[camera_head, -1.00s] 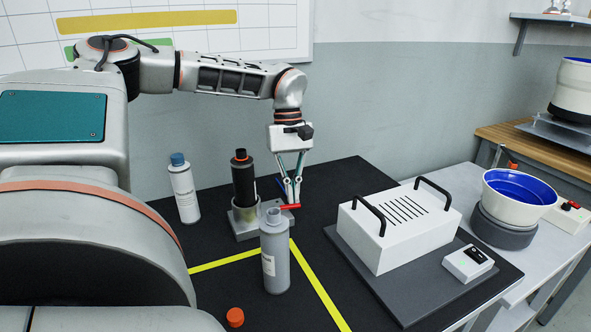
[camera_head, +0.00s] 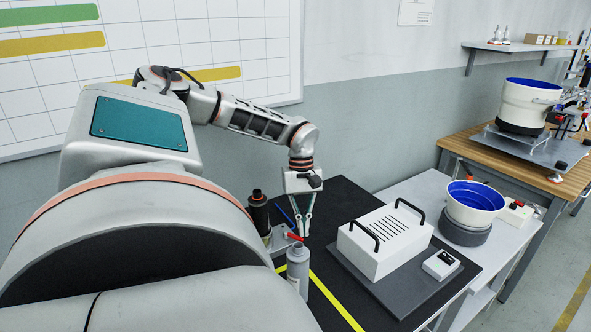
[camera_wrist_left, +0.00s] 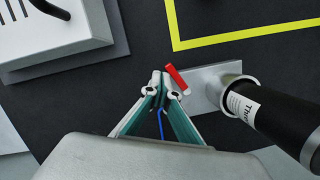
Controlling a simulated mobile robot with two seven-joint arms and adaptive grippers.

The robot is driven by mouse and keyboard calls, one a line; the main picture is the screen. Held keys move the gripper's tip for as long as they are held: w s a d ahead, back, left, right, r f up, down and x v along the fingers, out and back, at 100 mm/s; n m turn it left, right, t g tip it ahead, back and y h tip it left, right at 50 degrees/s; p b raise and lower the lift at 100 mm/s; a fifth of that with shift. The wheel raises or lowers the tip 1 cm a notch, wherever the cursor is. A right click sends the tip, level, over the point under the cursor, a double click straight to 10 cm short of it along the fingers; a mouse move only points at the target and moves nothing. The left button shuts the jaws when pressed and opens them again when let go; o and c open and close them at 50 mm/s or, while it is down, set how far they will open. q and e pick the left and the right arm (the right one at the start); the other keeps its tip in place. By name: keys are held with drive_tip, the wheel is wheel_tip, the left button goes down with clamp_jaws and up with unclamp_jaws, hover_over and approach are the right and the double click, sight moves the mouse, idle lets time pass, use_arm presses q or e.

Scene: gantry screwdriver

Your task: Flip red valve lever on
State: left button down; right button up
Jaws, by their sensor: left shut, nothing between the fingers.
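The red valve lever (camera_head: 295,237) sits at the end of a grey metal block (camera_head: 277,241), behind the grey bottle. In the left wrist view the red lever (camera_wrist_left: 177,79) slants beside the fingertips, at the edge of the metal block (camera_wrist_left: 203,86). My left gripper (camera_head: 303,235) points down at the lever, shut and empty. In the left wrist view the left gripper's tips (camera_wrist_left: 160,80) are together just left of the lever; I cannot tell whether they touch it. My right gripper is not in view.
A black bottle (camera_head: 259,213) stands in the block's holder. A grey bottle (camera_head: 298,268) stands in front of the lever. A white box with black handles (camera_head: 385,242) is to the right, on a dark plate. A blue strip (camera_wrist_left: 161,125) shows between the fingers.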

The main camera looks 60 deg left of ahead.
use_arm(q)
drive_tip(key=shift+s+d, duration=0.25)
drive_tip(key=shift+d, duration=0.1)
drive_tip(key=shift+s+d+p, duration=0.35)
drive_tip(key=shift+d+p, duration=0.1)
drive_tip(key=shift+s+d, duration=0.15)
idle(0.4)
drive_tip(key=v, duration=1.2)
idle(0.4)
